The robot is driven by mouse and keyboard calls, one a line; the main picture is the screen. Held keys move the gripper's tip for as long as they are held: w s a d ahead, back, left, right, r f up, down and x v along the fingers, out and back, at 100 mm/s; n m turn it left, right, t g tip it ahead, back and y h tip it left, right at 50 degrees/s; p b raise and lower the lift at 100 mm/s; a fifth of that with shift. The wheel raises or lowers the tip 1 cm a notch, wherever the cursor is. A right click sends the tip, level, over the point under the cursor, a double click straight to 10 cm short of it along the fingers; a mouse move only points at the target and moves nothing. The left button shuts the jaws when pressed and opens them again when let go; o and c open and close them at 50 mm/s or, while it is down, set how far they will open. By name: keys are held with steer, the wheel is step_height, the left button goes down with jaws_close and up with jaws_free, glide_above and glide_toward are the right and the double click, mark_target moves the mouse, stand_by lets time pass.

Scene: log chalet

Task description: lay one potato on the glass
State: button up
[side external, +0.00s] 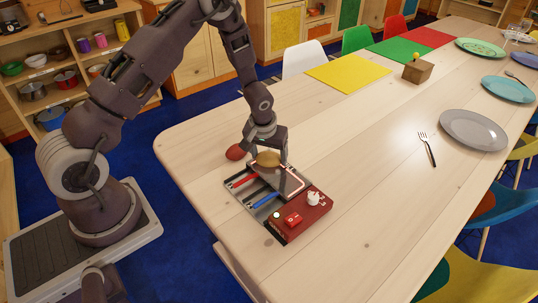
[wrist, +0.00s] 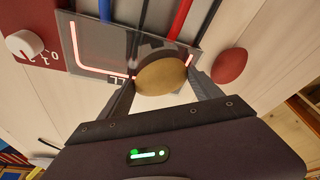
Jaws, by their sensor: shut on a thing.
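A tan potato (side external: 268,159) is between the fingers of my gripper (side external: 270,152), which is shut on it. It also shows in the wrist view (wrist: 160,77), with a finger on each side. The glass (side external: 291,184) is a dark see-through plate with a lit red-white outline, on the device on the table. In the wrist view the potato overlaps the edge of the glass (wrist: 95,52); I cannot tell whether it touches it. A second, reddish potato-like thing (side external: 235,153) lies on the bare table left of the device, also in the wrist view (wrist: 229,66).
The device has a red control box (side external: 300,215) with a white knob and red switch, plus red and blue bars (side external: 265,199). A fork (side external: 428,148) and grey plate (side external: 473,130) lie to the right. Much of the table (side external: 350,220) is clear.

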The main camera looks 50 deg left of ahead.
steer(key=shift+f, duration=0.1)
steer(key=o, duration=1.4)
steer(key=shift+o, duration=0.2)
steer(key=s+d+r+m, duration=0.1)
steer(key=s+d+r, duration=0.15)
steer(key=r, duration=0.65)
steer(key=s+d+r+t, duration=0.1)
steer(key=s+r, duration=0.3)
steer(key=r, duration=0.4)
steer(key=s+d+r+m, duration=0.15)
steer(key=s+r, duration=0.25)
steer(key=r, duration=0.5)
steer(key=s+d+r+m+t, duration=0.1)
steer(key=s+d+r+m, duration=0.1)
steer(key=s, duration=0.7)
steer(key=s+d+r+m+h, duration=0.1)
steer(key=s+d+r, duration=0.2)
steer(key=s, duration=0.6)
steer(key=shift+d+r+m+t+h, duration=0.3)
steer(key=shift+d+r+m+t, duration=0.1)
steer(key=shift+r, duration=0.4)
